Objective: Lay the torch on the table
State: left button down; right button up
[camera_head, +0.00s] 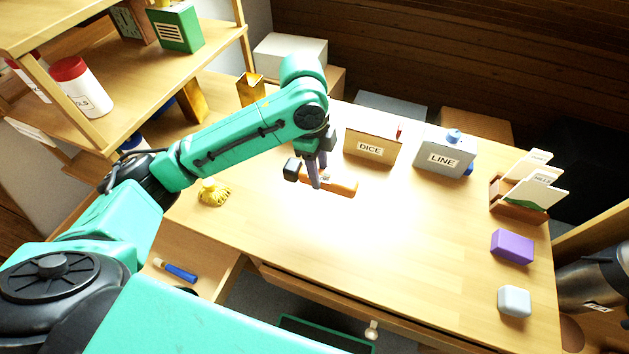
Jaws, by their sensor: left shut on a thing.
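The torch (343,185) is orange with a black head at its left end. My left gripper (317,182) reaches down from above and is shut on the torch's body. The torch is roughly level, over the back middle of the wooden table (300,236). I cannot tell whether it touches the tabletop, as a bright glare lies beneath it. My right gripper is not in view.
The DICE box (371,148) and the LINE box (443,155) stand behind the torch. A card holder (519,205), a purple block (512,246) and a pale block (514,301) line the right side. A yellow tasselled thing (214,193) lies left. The table's front middle is clear.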

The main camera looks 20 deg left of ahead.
pick_arm(q)
notch_tip(320, 180, down, 15)
jog(key=shift+r, duration=0.2)
jog(key=shift+f, duration=0.35)
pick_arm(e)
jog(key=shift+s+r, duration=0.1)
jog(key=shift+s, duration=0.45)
pick_arm(q)
jog(key=shift+c, duration=2.3)
grip_release()
jog(key=shift+o, duration=0.2)
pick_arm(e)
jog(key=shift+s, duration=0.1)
pick_arm(q)
jog(key=shift+r, duration=0.1)
jog(key=shift+a+r, duration=0.1)
jog(key=shift+r, duration=0.25)
jog(key=r, duration=0.3)
jog(key=a+r, duration=0.1)
jog(key=r, duration=0.7)
jog(key=shift+a+r, duration=0.15)
jog(key=shift+a, duration=0.15)
